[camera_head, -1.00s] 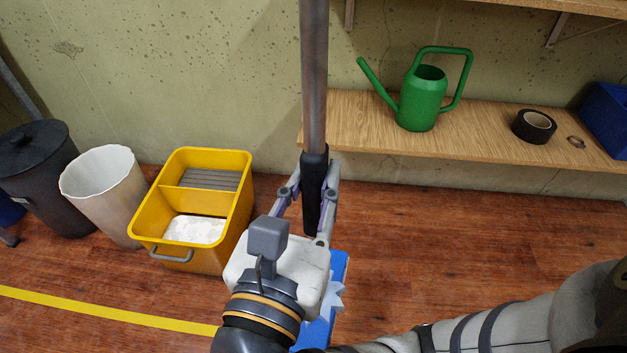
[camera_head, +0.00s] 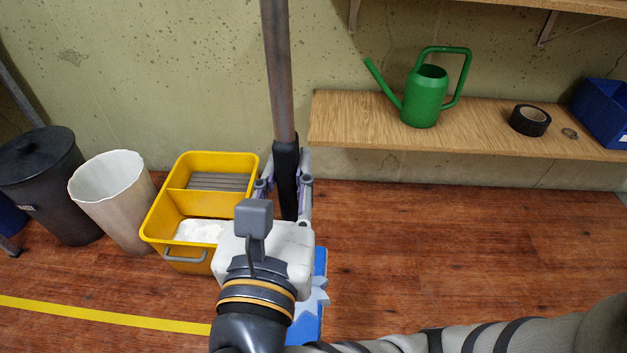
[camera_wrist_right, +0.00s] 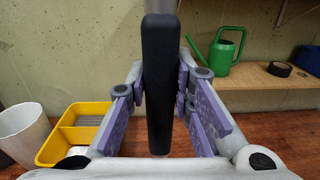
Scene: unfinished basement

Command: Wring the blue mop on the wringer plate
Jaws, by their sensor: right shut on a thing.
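The mop's long brown-grey pole (camera_head: 277,60) rises out of the top of the head view, leaning slightly. My right gripper (camera_head: 284,182) is shut on the pole's black grip (camera_head: 286,160); the right wrist view shows this black grip (camera_wrist_right: 158,80) between the purple-padded fingers. The blue mop head (camera_head: 309,325) shows low behind my wrist, partly hidden, right of the bucket and apart from the wringer. The grey slatted wringer plate (camera_head: 220,181) fills the far part of the yellow bucket (camera_head: 181,183), just left of my gripper. My left gripper is out of view.
White material (camera_head: 200,231) lies in the bucket's near compartment. A pale bin (camera_head: 112,200) and a dark lidded bin (camera_head: 47,185) stand left of it. A wooden shelf (camera_head: 350,125) with a green watering can (camera_head: 424,98) and black tape (camera_head: 530,120) is at right. Open floor lies below it.

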